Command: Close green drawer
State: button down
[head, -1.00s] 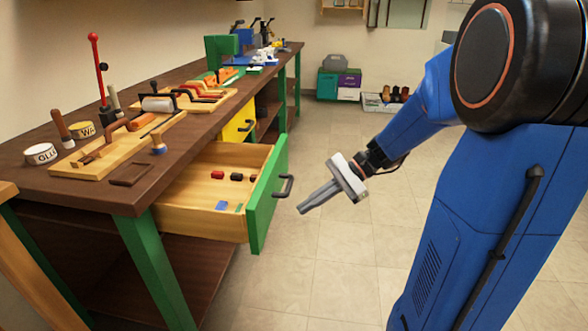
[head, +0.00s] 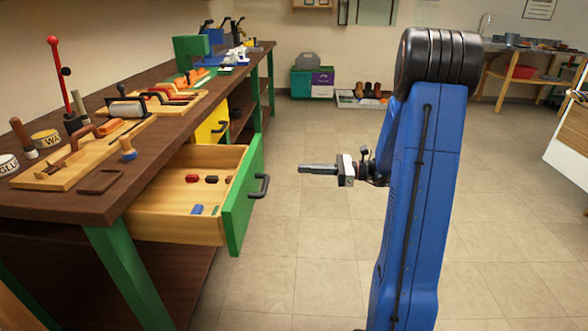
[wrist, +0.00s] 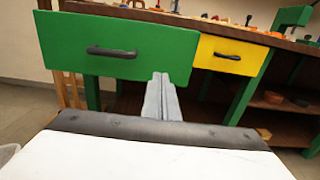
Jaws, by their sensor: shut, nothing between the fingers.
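The green drawer (head: 243,197) is pulled out from under the brown workbench in the head view. Its dark handle (head: 260,186) sits on the front face, and small red, dark and blue items lie inside. My gripper (head: 301,168) is shut and empty, to the right of the drawer front and apart from it, pointing left. In the wrist view the green front (wrist: 115,50) and its handle (wrist: 111,52) show up ahead, left of centre. My shut fingers (wrist: 161,76) point toward the lower right part of the front, with the gap hard to judge.
A yellow drawer (head: 212,125) beside it looks shut; it also shows in the wrist view (wrist: 230,56). The workbench top (head: 100,209) carries tools and wooden boards.

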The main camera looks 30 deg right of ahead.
aim_at(259, 167)
jog(key=x, duration=1.2)
jog(key=shift+w+a, duration=0.2)
jog(key=shift+a, duration=0.15)
jog(key=shift+a, duration=0.1)
jog(key=x, duration=2.5)
jog(key=shift+w+a, duration=0.1)
jog(key=shift+r, duration=0.15)
